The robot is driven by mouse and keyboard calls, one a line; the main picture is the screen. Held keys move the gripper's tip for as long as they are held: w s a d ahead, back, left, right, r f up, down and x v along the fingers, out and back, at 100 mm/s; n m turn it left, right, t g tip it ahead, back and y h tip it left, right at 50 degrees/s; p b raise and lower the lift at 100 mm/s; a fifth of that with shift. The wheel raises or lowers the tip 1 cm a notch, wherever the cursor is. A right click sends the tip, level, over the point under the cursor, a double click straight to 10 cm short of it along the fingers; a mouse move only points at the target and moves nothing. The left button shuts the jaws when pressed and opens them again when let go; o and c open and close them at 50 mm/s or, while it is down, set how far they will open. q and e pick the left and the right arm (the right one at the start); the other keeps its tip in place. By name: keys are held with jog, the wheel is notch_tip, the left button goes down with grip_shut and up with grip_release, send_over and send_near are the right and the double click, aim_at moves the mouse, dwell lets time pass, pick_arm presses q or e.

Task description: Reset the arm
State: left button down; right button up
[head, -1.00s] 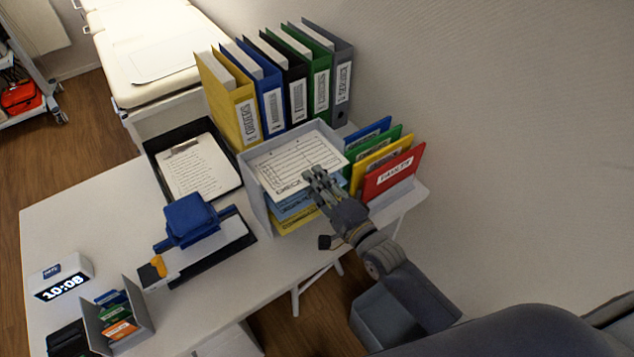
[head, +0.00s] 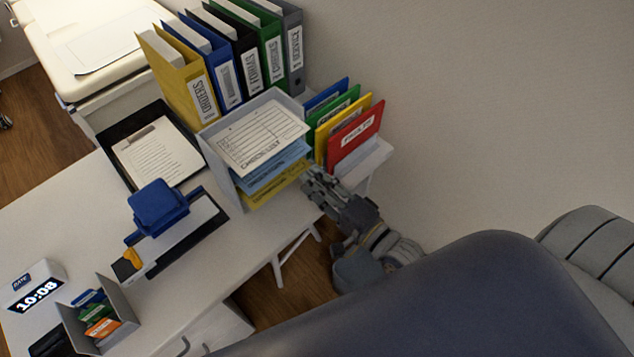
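My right gripper (head: 314,180) is in front of the paper tray's right side, near the desk's right edge, at the end of my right arm. Its fingers are small and dark against the tray, and I cannot tell whether they are apart. I see nothing held in it. The grey paper tray (head: 228,178) holds a white checklist sheet (head: 262,135) on top, with blue and yellow papers below. My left gripper is not in view. A large dark part of my own body covers the lower right.
A wall (head: 480,90) rises on the right. An exam bed (head: 95,45) is behind.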

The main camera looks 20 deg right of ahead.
jog(key=shift+f, duration=0.15)
dwell(0.3)
jog(key=s+d+f+n+g+h+b, duration=0.1)
jog(key=s+d+f+n+g, duration=0.15)
jog(key=f, duration=0.85)
jog(key=s+d+f+n+g+h, duration=0.2)
jog(key=s+f+n, duration=0.15)
jog(key=f, duration=0.75)
jog(key=s+d+f+n+g+h+b, duration=0.1)
jog(key=s+d+f+n+g, duration=0.15)
jog(key=f, duration=0.85)
jog(key=s+f+n+g+h+b, duration=0.1)
jog(key=s+f+n+g, duration=0.3)
jog(key=s+f, duration=0.6)
jog(key=s+a+f+n+g+h, duration=0.1)
jog(key=s+f+n+g, duration=0.3)
jog(key=s+f, duration=0.5)
jog(key=s+g, duration=0.1)
jog(key=s, duration=0.7)
jog(key=shift+s+f+b, duration=0.15)
jog(key=shift+f+b, duration=0.25)
